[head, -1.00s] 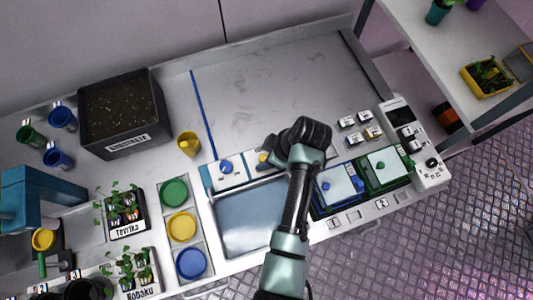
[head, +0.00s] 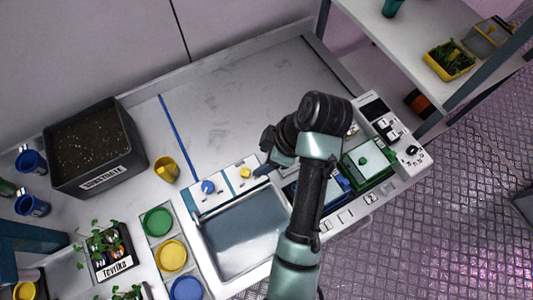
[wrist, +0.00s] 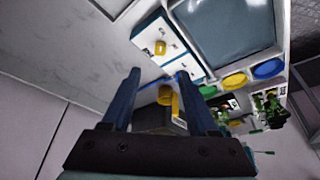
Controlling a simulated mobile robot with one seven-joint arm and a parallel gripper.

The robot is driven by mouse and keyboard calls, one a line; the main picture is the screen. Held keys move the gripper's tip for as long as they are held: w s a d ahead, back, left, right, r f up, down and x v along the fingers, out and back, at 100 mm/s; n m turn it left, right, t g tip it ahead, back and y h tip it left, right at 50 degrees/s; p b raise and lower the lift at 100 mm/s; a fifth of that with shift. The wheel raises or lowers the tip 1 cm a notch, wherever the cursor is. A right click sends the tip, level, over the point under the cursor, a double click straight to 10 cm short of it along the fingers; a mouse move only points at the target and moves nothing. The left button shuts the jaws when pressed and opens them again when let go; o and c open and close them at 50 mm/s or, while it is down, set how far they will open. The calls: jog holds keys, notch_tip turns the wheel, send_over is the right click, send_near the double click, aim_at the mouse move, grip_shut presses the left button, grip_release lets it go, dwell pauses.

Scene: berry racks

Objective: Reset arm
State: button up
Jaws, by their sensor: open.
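My gripper (wrist: 158,100) shows in the wrist view with its two blue fingers spread apart and nothing between them. The yellow cup and the dark substrate box lie beyond the fingers, at a distance. In the head view my arm rises from the bottom and bends over the right half of the bench. Its wrist end points left, near the yellow knob (head: 246,172) of the white panel. The fingertips are mostly hidden behind the arm there.
The substrate box (head: 122,172), yellow cup (head: 166,169) and Tevrika plant tray (head: 126,252) stand left. A basin (head: 240,235) and a green-lidded box (head: 369,163) lie in front. A shelf (head: 400,40) stands at right. The back of the bench (head: 250,105) is clear.

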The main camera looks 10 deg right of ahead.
jog(key=shift+s+d+r, duration=0.15)
jog(key=shift+d+r, duration=0.1)
jog(key=shift+r, duration=0.4)
jog(key=w+r+m+t+h, duration=0.25)
jog(key=w+r+t, duration=0.35)
jog(key=w+r, duration=0.4)
jog(key=w+r+m+t+h+b, duration=0.1)
jog(key=w+r+m+t, duration=0.2)
jog(key=r, duration=0.6)
jog(key=w+r+m+t+h, duration=0.15)
jog(key=r+t, duration=0.25)
jog(key=r, duration=0.6)
jog(key=s+a+r+m+t, duration=0.1)
jog(key=s+r+t, duration=0.3)
jog(key=r, duration=0.5)
jog(key=s+a+r+m+t, duration=0.2)
jog(key=s+r+t, duration=0.2)
jog(key=r, duration=0.5)
jog(key=s+a+r+m+t, duration=0.2)
jog(key=s+r+t, duration=0.2)
jog(key=r, duration=0.6)
jog(key=shift+s+m+y+b, duration=0.3)
jog(key=shift+s+y+b, duration=0.15)
jog(key=shift+s, duration=0.3)
jog(key=shift+s+a+r, duration=0.15)
jog(key=shift+s, duration=0.15)
jog(key=shift+c, duration=0.8)
